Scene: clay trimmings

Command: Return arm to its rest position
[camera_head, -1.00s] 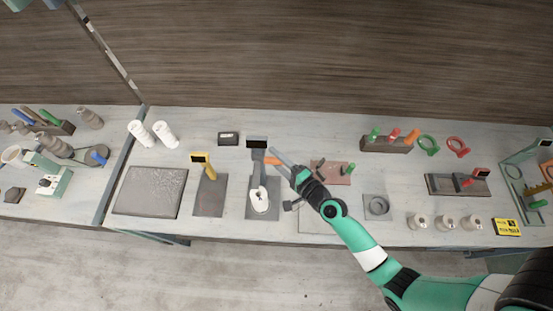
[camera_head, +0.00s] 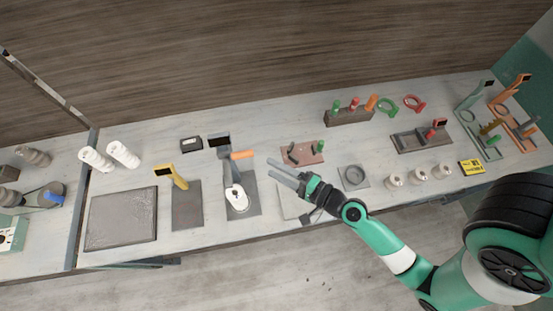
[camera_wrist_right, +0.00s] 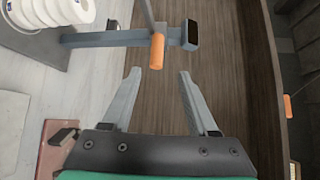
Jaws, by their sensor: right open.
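My right arm reaches in from the lower right in the head view. My right gripper (camera_head: 284,173) is open, with nothing between its fingers, above the bench between the grey stand and the pink plate. In the right wrist view my open right gripper (camera_wrist_right: 157,95) points toward the grey stand's orange handle (camera_wrist_right: 157,50), with space between the fingers. The grey stand (camera_head: 222,160) holds a white round piece (camera_head: 236,198) and has the orange handle (camera_head: 243,154) at its side. My left gripper is not in view.
A yellow-armed stand (camera_head: 178,178) and a dark grey slab (camera_head: 122,218) are on the left. A pink plate (camera_head: 303,153), a rack of coloured handles (camera_head: 349,115) and white spools (camera_head: 419,174) are on the right. Floor shows in front of the bench.

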